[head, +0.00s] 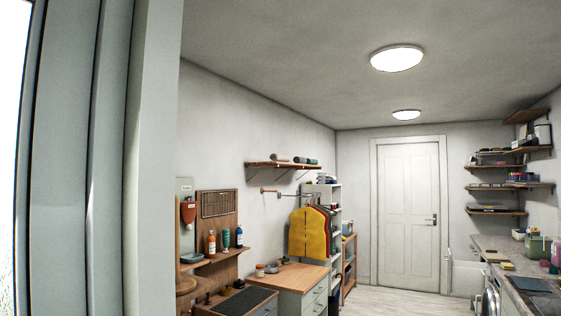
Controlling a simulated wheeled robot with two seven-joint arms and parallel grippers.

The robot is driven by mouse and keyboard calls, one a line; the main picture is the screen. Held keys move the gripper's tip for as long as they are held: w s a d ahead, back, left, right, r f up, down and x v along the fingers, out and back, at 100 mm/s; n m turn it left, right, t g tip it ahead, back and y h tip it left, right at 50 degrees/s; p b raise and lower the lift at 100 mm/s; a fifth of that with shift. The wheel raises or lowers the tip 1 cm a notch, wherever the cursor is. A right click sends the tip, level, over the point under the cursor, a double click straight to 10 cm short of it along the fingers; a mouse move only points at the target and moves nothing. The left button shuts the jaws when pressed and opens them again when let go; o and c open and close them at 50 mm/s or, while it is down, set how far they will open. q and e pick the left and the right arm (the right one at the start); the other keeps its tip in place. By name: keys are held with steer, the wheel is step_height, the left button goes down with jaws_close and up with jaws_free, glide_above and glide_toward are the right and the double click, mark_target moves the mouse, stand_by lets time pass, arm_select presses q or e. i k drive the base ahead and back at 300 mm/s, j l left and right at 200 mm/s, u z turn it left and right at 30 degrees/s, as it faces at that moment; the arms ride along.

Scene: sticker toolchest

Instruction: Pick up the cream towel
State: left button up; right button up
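I cannot make out a cream towel for certain in the head view. Several small rolled or folded items (300,160) lie on the wooden wall shelf (285,166); they look grey and dark, and one at the left is paler brown. More small folded items (326,179) sit on top of the white shelving unit (335,190), too small to tell apart. Neither of my grippers is in view.
A pale door frame (150,150) stands close on the left. Beyond it are a wooden-topped drawer cabinet (290,278), hanging yellow garments (310,233) and a closed white door (408,212). A cluttered counter (490,243) runs along the right. Pale floor (385,300) shows between.

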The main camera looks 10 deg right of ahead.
mark_target(283, 158)
steer(key=i+l+z, duration=0.6)
steer(key=i, duration=0.3)
steer(key=i+l+z, duration=0.15)
steer(key=i+z, duration=0.15)
steer(key=i, duration=0.2)
steer(key=i+z, duration=0.3)
steer(key=i, duration=1.95)
